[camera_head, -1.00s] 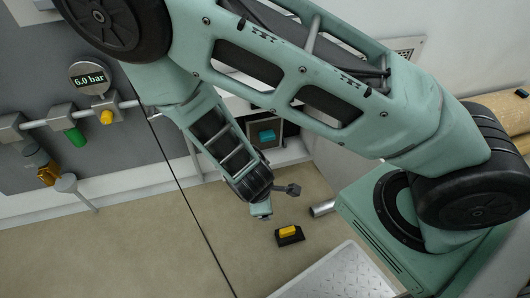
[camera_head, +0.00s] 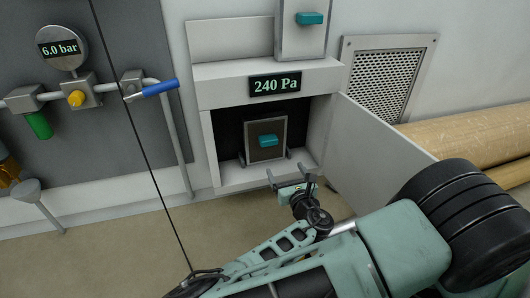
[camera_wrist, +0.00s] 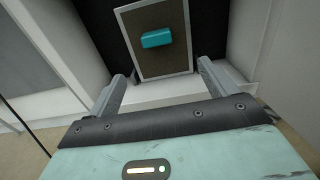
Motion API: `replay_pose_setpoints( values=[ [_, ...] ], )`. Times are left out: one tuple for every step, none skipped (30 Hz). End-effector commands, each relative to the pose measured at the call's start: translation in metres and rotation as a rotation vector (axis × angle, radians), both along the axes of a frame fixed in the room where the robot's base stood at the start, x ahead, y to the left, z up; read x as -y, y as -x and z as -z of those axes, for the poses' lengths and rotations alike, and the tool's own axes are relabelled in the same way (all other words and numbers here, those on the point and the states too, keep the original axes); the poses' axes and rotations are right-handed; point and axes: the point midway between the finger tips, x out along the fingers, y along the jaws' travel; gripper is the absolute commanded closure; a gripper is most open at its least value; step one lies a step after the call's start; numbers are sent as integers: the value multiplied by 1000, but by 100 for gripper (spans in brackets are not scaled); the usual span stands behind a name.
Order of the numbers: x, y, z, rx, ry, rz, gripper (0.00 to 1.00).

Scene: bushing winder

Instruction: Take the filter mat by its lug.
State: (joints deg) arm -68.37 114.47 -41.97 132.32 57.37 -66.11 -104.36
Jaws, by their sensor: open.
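A dark brown filter mat (camera_head: 264,152) in a light metal frame stands upright inside an open wall compartment (camera_head: 207,150). Its teal lug (camera_head: 268,140) sticks out of its face; in the wrist view the lug (camera_wrist: 156,38) shows just beyond my fingers, near the middle. A second, pale grey framed mat (camera_head: 302,42) with a teal lug (camera_head: 309,18) stands above the compartment, cut off by the top edge. My gripper (camera_head: 291,178) is open and empty in front of the compartment, lower than the lug and apart from it. Its two fingers (camera_wrist: 162,78) point towards the brown mat.
The compartment door (camera_head: 385,140) stands open to the right, close beside my gripper. A display (camera_head: 275,85) above the opening reads 240 Pa. A blue-handled valve (camera_head: 160,88) and pipework are left. A perforated vent (camera_head: 388,77) and brown rolls (camera_head: 465,125) are right.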

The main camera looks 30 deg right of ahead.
Motion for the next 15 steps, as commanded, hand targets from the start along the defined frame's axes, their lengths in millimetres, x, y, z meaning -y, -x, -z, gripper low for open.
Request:
replay_pose_setpoints(
  values=[
    [4,-9,2,4,-2,4,15],
    [5,-15,3,3,-3,4,15],
    [8,-23,4,2,-5,5,15],
    [10,-29,3,3,-3,5,15],
    [12,-35,4,2,-4,5,15],
    [14,-44,4,2,-5,5,15],
    [16,-50,4,2,-5,6,15],
    [17,-56,4,2,-6,6,15],
    [20,-64,4,2,-7,7,15],
    [21,-70,4,1,-7,6,15],
    [23,-75,4,2,-7,7,15],
    [25,-82,4,1,-6,6,15],
    [26,-86,4,1,-6,6,15],
    [27,-90,4,1,-7,6,15],
    [27,-95,3,0,-7,5,15]
  ],
)
